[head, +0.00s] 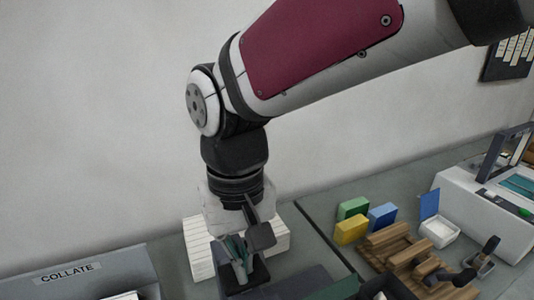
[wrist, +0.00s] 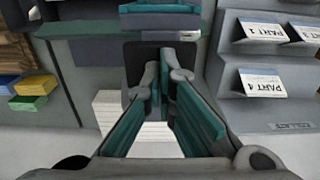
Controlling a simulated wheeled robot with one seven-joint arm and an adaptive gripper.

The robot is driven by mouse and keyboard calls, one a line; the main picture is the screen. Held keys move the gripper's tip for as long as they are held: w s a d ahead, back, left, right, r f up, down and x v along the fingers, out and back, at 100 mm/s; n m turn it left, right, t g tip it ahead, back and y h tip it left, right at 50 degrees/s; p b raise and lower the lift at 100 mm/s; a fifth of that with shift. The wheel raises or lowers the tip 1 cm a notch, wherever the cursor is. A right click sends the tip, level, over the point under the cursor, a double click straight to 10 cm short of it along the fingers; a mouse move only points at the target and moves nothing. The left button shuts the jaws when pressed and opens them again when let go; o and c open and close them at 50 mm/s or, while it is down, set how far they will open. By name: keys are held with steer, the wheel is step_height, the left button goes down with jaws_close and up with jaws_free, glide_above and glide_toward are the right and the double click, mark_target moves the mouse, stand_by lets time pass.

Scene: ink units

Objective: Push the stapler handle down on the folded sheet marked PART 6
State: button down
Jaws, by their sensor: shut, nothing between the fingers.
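My gripper (head: 238,268) points down in front of a white paper stack (head: 200,262) in the head view. Its teal-padded fingers also show in the wrist view (wrist: 161,88), where they converge and are shut with nothing between them. A dark base lies below the fingers in the wrist view (wrist: 136,70). A teal block (wrist: 160,24) shows beyond it at the top edge; I cannot tell whether these are parts of the stapler. Contact with a handle cannot be made out. No sheet marked PART 6 is readable; the gripper may hide it.
The COLLATE rack (head: 70,268) stands at left in the head view; in the wrist view it holds sheets PART 1 (wrist: 262,32) and PART 4 (wrist: 262,84). Green (head: 353,208), yellow (head: 351,229) and blue (head: 382,216) blocks and a wooden rack (head: 388,240) stand at right.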

steer(key=shift+f, duration=0.3)
step_height(320, 180, up, 9)
steer(key=p, duration=0.6)
steer(key=shift+r, duration=0.15)
steer(key=shift+d, duration=0.1)
steer(key=s+d+r+m+t, duration=0.1)
steer(key=s+d, duration=0.3)
steer(key=d, duration=0.7)
steer(key=s+d+r+m+t, duration=0.2)
steer(key=s+d+m+t, duration=0.1)
steer(key=d, duration=0.9)
steer(key=shift+s+m+t+b, duration=0.4)
steer(key=shift+m+t, duration=0.1)
steer(key=shift+t, duration=0.2)
